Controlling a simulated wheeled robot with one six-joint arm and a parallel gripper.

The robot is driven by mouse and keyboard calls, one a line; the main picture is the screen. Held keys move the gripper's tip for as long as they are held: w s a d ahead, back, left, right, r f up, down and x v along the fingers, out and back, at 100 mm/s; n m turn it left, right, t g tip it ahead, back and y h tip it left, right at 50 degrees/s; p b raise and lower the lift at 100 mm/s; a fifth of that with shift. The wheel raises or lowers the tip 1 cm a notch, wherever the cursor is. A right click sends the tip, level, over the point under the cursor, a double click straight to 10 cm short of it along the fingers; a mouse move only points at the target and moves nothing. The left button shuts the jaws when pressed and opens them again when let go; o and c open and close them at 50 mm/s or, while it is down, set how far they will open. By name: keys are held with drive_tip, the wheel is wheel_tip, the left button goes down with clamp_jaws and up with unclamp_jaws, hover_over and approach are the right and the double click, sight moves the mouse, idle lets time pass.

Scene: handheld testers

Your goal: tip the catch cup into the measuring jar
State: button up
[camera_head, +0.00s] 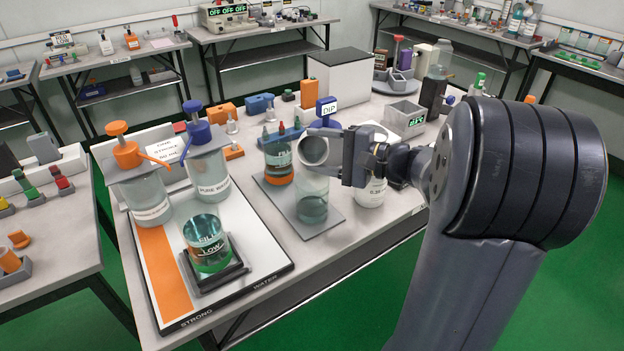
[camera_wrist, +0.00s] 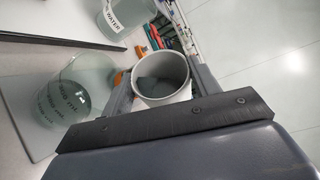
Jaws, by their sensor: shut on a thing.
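My gripper (camera_head: 338,152) is shut on the catch cup (camera_head: 314,150), a pale grey cup. The cup is tipped, its round mouth facing the head camera, just above the measuring jar. In the wrist view the cup (camera_wrist: 178,95) sits between both fingers, and its inside looks dark grey; I cannot tell if liquid is in it. The measuring jar (camera_head: 312,188) is clear, upright on a grey plate, with a little greenish-grey liquid low in it. It also shows at the left of the wrist view (camera_wrist: 72,85), apart from the fingers. No stream of liquid is visible.
A white tub (camera_head: 371,192) stands right of the jar, close under my wrist. Bench front right is clear.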

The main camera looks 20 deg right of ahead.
drive_tip(key=shift+s+n+b, duration=0.15)
drive_tip(key=shift+n+b, duration=0.25)
drive_tip(key=shift+b, duration=1.15)
idle(1.9)
drive_tip(key=shift+r+p, duration=0.3)
drive_tip(key=shift+p, duration=0.45)
drive_tip(key=shift+w+r+m+p, duration=0.2)
drive_tip(key=shift+m+p, duration=0.4)
drive_tip(key=shift+p, duration=0.55)
drive_tip(key=m+p, duration=0.1)
drive_tip(key=p, duration=0.1)
drive_tip(key=shift+w+d+g+p, duration=0.1)
drive_tip(key=shift+w+g+p, duration=0.05)
drive_tip(key=shift+g+p, duration=0.25)
drive_tip(key=shift+f+m+p, duration=0.25)
drive_tip(key=shift+m+p, duration=0.05)
drive_tip(key=shift+w, duration=0.1)
